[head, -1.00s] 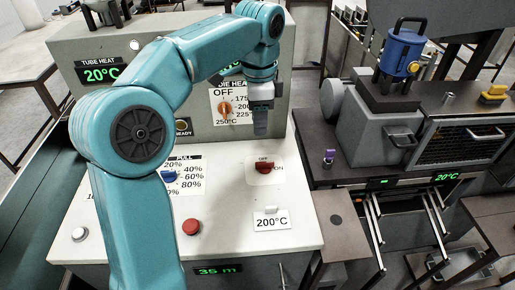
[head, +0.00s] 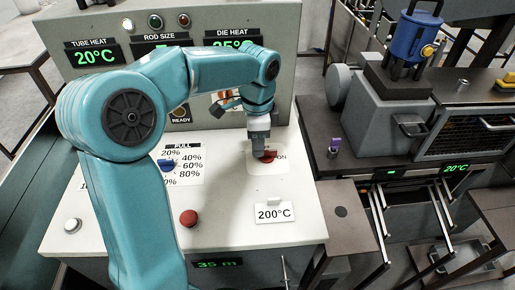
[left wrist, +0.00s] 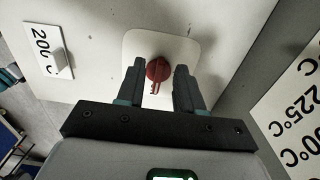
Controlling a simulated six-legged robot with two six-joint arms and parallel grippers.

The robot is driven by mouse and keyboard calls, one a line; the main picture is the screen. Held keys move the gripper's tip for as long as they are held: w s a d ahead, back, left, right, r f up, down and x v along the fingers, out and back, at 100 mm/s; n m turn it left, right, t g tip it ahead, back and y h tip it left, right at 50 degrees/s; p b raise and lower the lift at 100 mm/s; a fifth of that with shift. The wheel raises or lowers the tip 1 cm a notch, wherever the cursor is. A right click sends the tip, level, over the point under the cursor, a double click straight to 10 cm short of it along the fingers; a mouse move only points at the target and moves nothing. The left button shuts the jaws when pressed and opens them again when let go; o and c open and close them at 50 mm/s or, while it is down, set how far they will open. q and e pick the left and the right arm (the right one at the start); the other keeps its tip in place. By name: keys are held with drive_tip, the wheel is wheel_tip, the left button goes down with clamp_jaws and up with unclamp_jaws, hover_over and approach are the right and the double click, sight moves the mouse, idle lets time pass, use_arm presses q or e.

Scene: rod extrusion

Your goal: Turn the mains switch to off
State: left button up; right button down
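The mains switch is a red rotary knob (head: 267,156) on a pale square plate on the white sloping panel, with "ON" printed to its right. In the left wrist view the red knob (left wrist: 158,70) lies between the fingertips, its pointer ridge running toward the gripper. My left gripper (head: 262,152) points down at the knob from above and hides part of it and its "OFF" label. In the left wrist view the fingers of the left gripper (left wrist: 160,80) are apart, with gaps on both sides of the knob. My right gripper is not in view.
A red button (head: 188,218) and a blue dial (head: 167,165) lie to the left on the panel. The upright grey panel (head: 285,80) rises behind. A grey machine (head: 375,130) stands at right.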

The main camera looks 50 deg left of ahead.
use_arm(q)
drive_tip(key=shift+a+f, duration=0.1)
drive_tip(key=shift+f, duration=1.2)
clamp_jaws()
